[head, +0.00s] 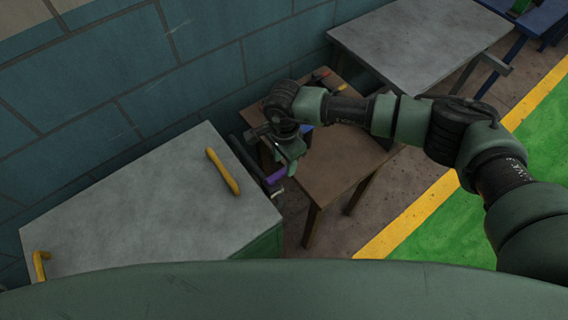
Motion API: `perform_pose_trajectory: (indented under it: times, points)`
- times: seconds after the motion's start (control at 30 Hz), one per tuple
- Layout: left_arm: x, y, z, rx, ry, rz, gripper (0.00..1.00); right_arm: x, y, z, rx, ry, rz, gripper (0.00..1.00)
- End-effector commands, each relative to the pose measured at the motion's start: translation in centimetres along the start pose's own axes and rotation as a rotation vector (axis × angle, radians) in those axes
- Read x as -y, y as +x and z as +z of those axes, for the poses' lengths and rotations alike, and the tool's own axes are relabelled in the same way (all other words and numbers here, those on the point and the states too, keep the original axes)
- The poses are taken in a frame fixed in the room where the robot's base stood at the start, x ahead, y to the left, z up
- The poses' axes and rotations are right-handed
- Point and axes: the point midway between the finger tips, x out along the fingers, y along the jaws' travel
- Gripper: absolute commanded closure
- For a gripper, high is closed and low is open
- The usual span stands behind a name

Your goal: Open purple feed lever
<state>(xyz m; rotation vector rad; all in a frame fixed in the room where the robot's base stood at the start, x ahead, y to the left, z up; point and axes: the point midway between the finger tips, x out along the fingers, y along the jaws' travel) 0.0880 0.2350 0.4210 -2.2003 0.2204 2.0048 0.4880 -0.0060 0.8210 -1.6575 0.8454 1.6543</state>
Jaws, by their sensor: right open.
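A small purple part (275,176), which looks like the feed lever, shows low between the grey-topped cabinet and the brown wooden table. Most of it is hidden, and I cannot tell its position. My right gripper (291,168) is at the end of the arm that comes in from the right. It points down just beside the purple part and is open. I cannot tell whether it touches the purple part. My left gripper is not in view.
The grey-topped cabinet (140,215) with yellow handles (222,171) stands at the left. The brown table (335,165) is under my right arm. A grey table (420,45) stands behind, along the blue block wall (215,50). Green floor (535,140) with a yellow line is clear at right.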

Motion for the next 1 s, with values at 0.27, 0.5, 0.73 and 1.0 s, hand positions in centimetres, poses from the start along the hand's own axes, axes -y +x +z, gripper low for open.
perform_pose_trajectory:
  times: [0.27, 0.5, 0.73, 1.0]
  points:
    - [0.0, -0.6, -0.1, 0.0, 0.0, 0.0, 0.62, 0.0, 2.8, 0.1, 0.002, 0.001, 0.001, 0.58]
    - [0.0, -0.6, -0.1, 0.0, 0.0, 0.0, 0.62, 0.0, 3.0, 0.1, 0.003, 0.0, -0.001, 0.58]
    - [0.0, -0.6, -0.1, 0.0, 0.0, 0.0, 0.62, 0.0, 3.0, 0.1, 0.003, 0.0, -0.001, 1.0]
    - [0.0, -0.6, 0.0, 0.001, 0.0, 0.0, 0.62, 0.0, 3.0, 0.1, 0.003, 0.0, -0.001, 1.0]
